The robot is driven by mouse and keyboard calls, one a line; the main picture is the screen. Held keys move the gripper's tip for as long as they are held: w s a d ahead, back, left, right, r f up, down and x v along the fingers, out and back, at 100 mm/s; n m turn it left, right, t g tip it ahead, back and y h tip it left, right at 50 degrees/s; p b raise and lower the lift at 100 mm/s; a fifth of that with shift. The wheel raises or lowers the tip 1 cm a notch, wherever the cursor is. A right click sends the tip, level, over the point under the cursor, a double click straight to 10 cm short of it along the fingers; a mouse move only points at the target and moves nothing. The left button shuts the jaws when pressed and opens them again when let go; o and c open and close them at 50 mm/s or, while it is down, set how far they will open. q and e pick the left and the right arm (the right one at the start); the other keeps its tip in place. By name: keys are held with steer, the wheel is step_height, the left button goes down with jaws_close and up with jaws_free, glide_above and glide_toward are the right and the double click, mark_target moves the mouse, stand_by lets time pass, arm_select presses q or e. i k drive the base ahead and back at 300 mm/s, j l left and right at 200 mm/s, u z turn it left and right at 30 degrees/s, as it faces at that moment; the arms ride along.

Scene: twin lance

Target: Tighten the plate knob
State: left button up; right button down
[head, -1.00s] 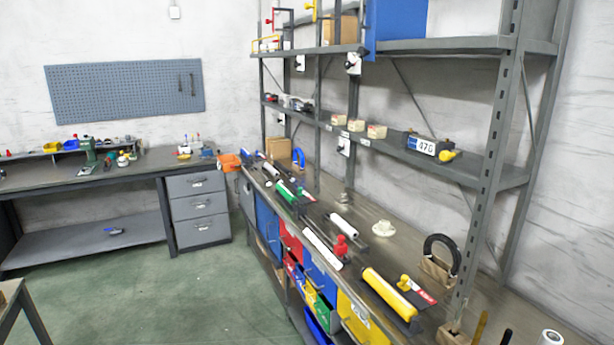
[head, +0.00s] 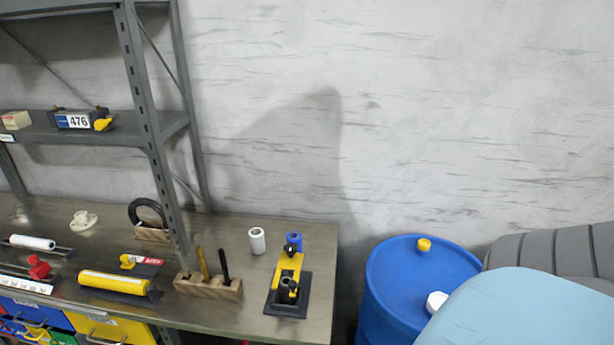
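A dark box with a white and blue number plate (head: 74,121) reading 476 sits on the middle shelf at the left of the head view. A yellow knob (head: 103,124) sticks out at the right end of this box. I cannot tell how tight the knob is, or whether it is the plate knob. Neither of my grippers is in view, and nothing visible touches the box or the knob.
A metal shelf post (head: 148,130) stands right of the box. Below, the workbench (head: 225,310) holds a yellow roller (head: 115,283), a wooden block (head: 208,287) with handles, and a yellow tool (head: 288,272) on a dark base. A blue barrel (head: 405,275) stands right of the bench.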

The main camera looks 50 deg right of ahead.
mark_target(290, 248)
steer(key=z, duration=1.4)
